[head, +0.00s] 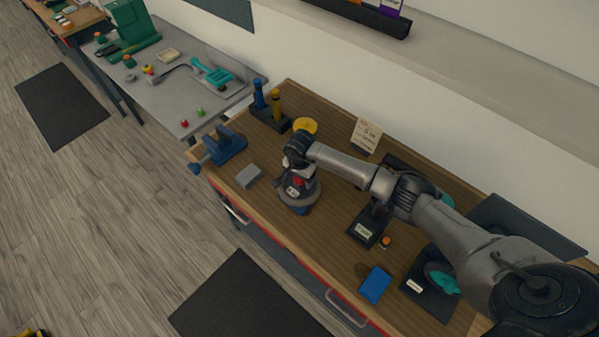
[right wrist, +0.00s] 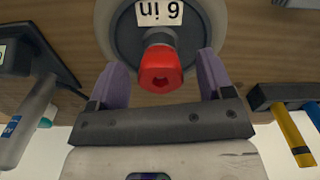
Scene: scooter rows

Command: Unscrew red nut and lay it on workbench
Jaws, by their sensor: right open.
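The red nut (right wrist: 160,70) sits on a dark threaded end in front of a round grey and white disc marked "6 in" (right wrist: 160,14). In the right wrist view, my right gripper (right wrist: 161,74) is open, with one purple-padded finger on each side of the nut. Gaps show between both fingers and the nut. In the head view, my right gripper (head: 297,202) is low over the wooden workbench (head: 325,232), and my arm hides most of what is under it. My left gripper is not in view.
A blue vise (head: 224,147), a grey block (head: 248,176) and a holder with blue and yellow tools (head: 270,118) stand left of my gripper. A blue box (head: 375,285) and dark labelled stands (head: 365,230) are to its right. Bare wood lies between.

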